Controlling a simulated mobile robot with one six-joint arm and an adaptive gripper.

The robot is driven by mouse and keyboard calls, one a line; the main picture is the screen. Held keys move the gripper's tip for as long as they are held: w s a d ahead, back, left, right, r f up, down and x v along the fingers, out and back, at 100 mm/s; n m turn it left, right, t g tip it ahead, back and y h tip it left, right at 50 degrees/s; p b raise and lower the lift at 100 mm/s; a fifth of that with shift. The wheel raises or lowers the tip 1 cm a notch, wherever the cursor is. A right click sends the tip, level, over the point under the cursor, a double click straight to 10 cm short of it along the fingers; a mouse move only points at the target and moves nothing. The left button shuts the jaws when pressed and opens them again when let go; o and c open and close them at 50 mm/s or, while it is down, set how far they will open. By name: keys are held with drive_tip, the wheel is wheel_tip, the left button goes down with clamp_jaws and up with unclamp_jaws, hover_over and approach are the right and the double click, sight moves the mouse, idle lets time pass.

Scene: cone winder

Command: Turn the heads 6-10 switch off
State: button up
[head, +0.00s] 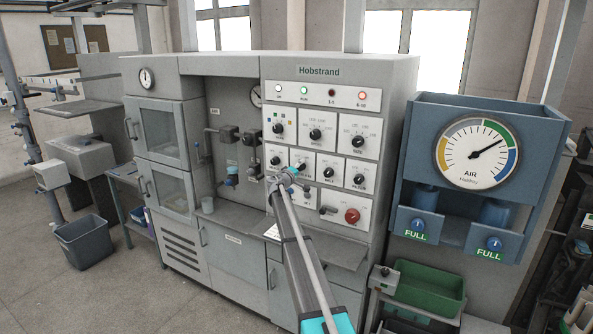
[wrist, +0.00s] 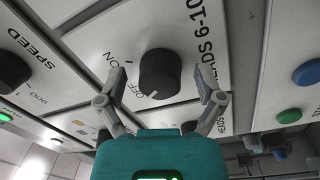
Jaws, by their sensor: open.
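The heads 6-10 switch (wrist: 158,73) is a dark round knob on a light panel plate in the wrist view. My gripper (wrist: 163,78) is open, with one finger on each side of the knob and gaps visible between. In the head view, my gripper (head: 287,178) is at the lower left of the control panel and covers the switch there.
The grey Hobstrand cabinet (head: 235,230) carries several other knobs, a red knob (head: 352,215) and a lamp row with the 6-10 lamp (head: 362,95) lit red. In the wrist view, the SPEED knob (wrist: 12,72) is left and a blue button (wrist: 307,72) right.

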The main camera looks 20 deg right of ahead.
drive_tip(key=shift+s+f, duration=0.1)
idle(0.3)
drive_tip(key=s+a+f+m+g+y, duration=0.1)
drive_tip(key=s+a+f+g+y, duration=0.2)
drive_tip(key=s+a, duration=0.8)
drive_tip(key=s+a+f+m+g+y, duration=0.1)
drive_tip(key=s+a+f+g+y, duration=0.3)
drive_tip(key=s, duration=2.3)
drive_tip(key=s+a+f+m+g+y+b, duration=0.1)
drive_tip(key=s+a+f+g+y, duration=0.3)
drive_tip(key=s+a+f, duration=0.9)
drive_tip(key=s+a+y, duration=0.3)
drive_tip(key=s+a, duration=0.2)
drive_tip(key=shift+s+a+f+y, duration=0.15)
drive_tip(key=shift+s+a+y, duration=0.15)
drive_tip(key=shift+s, duration=0.1)
drive_tip(key=shift+c, duration=0.3)
